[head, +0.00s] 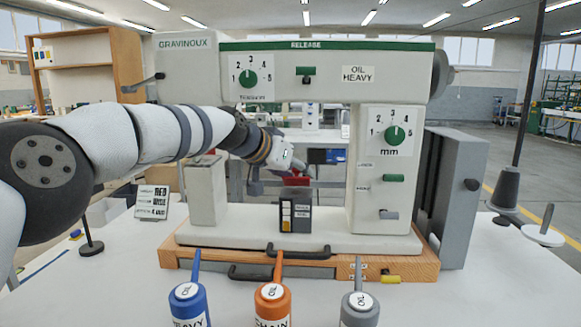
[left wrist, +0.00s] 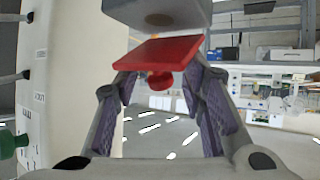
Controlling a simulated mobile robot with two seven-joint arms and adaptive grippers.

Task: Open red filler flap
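The red filler flap (head: 297,180) shows small in the press's opening, above a dark block with labels. In the left wrist view the flap (left wrist: 157,52) is a flat red plate with a round red knob (left wrist: 160,81). My right gripper is in neither view.
Blue (head: 188,302), orange (head: 272,302) and grey (head: 360,308) oil bottles stand in front of the press. A small sign (head: 153,202) stands at left. A thread spool (head: 505,190) stands at right.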

